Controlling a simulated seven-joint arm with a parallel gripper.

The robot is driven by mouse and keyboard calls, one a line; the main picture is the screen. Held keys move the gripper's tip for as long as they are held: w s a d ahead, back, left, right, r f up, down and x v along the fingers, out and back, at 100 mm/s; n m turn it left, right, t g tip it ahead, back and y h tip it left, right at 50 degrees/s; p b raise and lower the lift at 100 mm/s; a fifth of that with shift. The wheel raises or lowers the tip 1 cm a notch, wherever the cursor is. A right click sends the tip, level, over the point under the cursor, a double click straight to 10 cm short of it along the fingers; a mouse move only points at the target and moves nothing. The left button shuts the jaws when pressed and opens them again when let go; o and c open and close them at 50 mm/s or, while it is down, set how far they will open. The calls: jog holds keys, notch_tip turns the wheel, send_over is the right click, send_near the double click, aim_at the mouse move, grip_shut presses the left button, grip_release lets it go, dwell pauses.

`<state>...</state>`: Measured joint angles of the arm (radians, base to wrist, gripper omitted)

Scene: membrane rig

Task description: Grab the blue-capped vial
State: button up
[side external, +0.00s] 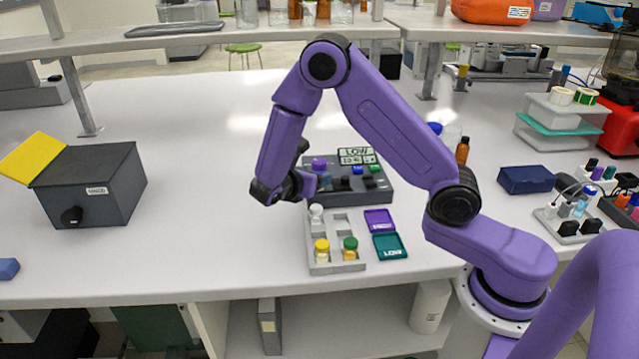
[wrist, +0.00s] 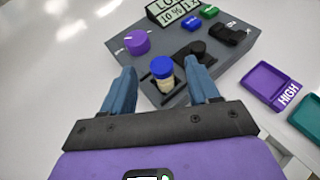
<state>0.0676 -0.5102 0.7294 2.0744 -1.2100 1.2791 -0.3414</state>
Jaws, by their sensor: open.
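The blue-capped vial (wrist: 162,74) stands upright in a slot at the near edge of the grey control box (wrist: 228,52) in the wrist view. Its pale contents show below the cap. My gripper (wrist: 161,80) is open, with one blue finger on each side of the vial in that view. Gaps show between the fingers and the vial, and nothing is held. In the side view my gripper (side external: 308,182) is at the left end of the control box (side external: 377,193). The vial cannot be told apart clearly there.
A grey rack (side external: 320,268) holds white-, yellow- and green-capped vials in front of the box. Purple (side external: 379,220) and teal (side external: 390,246) trays lie beside it. A dark box with a yellow lid (side external: 95,185) stands left. The bench between is clear.

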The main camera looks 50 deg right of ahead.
jog(key=shift+x, duration=1.95)
jog(key=c, duration=1)
